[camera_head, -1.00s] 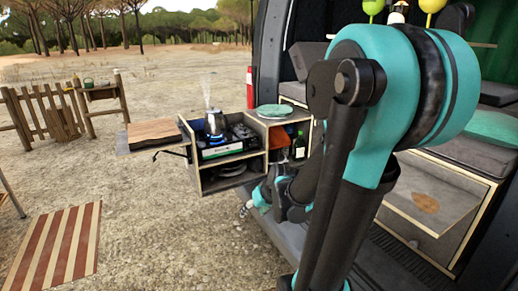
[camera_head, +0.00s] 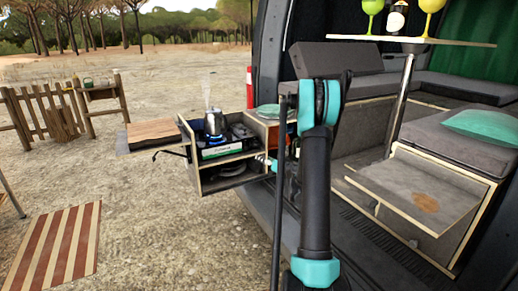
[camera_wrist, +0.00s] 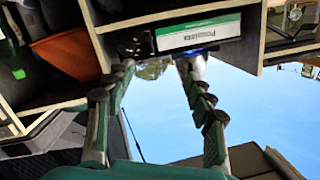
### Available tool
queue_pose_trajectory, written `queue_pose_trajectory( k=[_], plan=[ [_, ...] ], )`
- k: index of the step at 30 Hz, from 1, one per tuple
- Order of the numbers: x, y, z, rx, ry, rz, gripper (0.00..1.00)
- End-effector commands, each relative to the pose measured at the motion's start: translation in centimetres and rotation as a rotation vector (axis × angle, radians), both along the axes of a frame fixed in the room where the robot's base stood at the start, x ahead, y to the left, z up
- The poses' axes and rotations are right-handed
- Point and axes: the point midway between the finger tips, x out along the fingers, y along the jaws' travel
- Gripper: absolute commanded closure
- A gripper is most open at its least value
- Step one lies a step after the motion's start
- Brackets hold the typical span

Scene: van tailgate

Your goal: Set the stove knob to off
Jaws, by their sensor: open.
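The camp stove (camera_head: 216,151) sits in the upper compartment of the pull-out kitchen box, with a blue flame under a steaming metal pot (camera_head: 213,124). In the wrist view, which is upside down, the stove's white and green label (camera_wrist: 198,33) is at the top. The dark stove knob (camera_wrist: 136,46) seems to lie left of the label, too dark to read its setting. My gripper (camera_wrist: 153,65) is open and empty, its fingers spread below the stove front in that picture.
The kitchen box (camera_head: 200,188) has a lower shelf with dark pans and a right-hand compartment. A wooden side board (camera_head: 152,133) adjoins its left. The van's bench and fold-out drawer (camera_head: 415,190) are right of my arm. Open ground lies in front.

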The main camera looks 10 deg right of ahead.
Motion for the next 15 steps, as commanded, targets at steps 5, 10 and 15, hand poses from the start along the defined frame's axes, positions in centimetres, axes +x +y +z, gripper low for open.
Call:
queue_pose_trajectory(
  k=[5, 10, 15],
  plan=[
    [2.2, -4.2, -1.9, 0.031, -0.085, -0.073, 0.46],
    [2.9, -5.8, -2.7, 0.043, -0.118, -0.105, 0.46],
    [4.0, -5.7, -2.7, 0.044, -0.122, -0.107, 0.46]
  ],
)
